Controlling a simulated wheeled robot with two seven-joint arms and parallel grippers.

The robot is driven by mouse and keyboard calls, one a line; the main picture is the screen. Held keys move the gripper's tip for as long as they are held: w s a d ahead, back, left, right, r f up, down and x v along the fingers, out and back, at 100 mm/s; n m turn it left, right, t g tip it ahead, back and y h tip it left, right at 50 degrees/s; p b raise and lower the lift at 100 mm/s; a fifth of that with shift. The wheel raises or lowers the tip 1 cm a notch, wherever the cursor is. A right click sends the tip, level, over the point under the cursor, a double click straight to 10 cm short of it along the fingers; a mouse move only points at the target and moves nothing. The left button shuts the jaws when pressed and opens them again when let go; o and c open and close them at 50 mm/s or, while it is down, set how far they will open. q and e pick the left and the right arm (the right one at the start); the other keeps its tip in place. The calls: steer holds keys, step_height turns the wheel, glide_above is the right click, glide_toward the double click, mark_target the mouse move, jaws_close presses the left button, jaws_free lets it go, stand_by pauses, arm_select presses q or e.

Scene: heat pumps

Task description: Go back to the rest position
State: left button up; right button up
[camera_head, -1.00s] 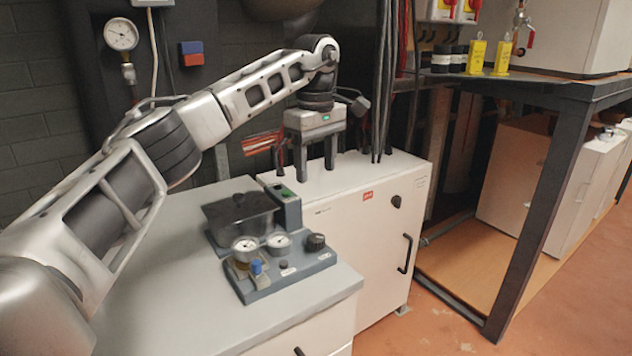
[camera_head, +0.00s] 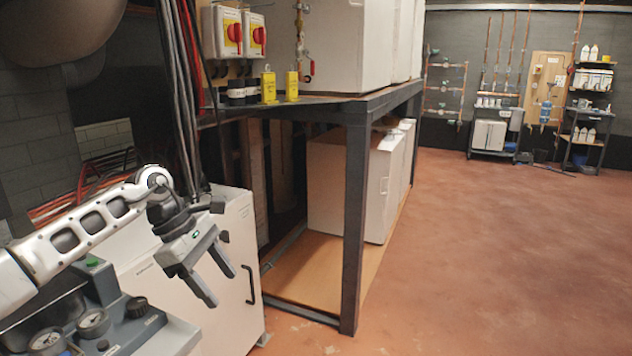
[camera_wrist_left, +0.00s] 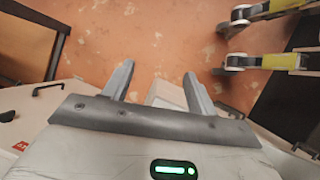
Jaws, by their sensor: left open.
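My left gripper (camera_head: 218,279) hangs in front of the white cabinet (camera_head: 236,312) in the head view, tilted down and to the right. Its two fingers are apart with nothing between them. In the left wrist view the open fingers of my left gripper (camera_wrist_left: 157,88) point toward the reddish floor (camera_wrist_left: 150,40). My right gripper is not in view.
The gauge unit (camera_head: 100,325) sits on the worktop at the lower left. A dark-framed bench (camera_head: 357,230) with large white boxes stands right of the cabinet. Yellow bottles (camera_head: 268,86) stand on it. Open floor (camera_head: 500,240) spreads to the right. Shelves line the far wall.

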arm_select(q)
steer(key=s+d+f+n+t+h, duration=0.2)
steer(key=s+d+n+h, duration=0.4)
steer(key=d, duration=0.4)
steer(key=s+d+f+n+t+h, duration=0.15)
steer(key=s+d+n+h, duration=0.25)
steer(key=d+n+h, duration=0.5)
steer(key=s+a+f+m+t+y, duration=0.3)
steer(key=s+a+f+m+y, duration=0.4)
steer(key=m, duration=0.9)
steer(key=s+a+f+m+t+y, duration=0.4)
steer(key=s+a+f+m+y, duration=0.4)
steer(key=f+m, duration=0.5)
steer(key=s+m+y, duration=0.1)
steer(key=m+y, duration=0.1)
steer(key=m, duration=0.2)
steer(key=shift+s+f, duration=0.25)
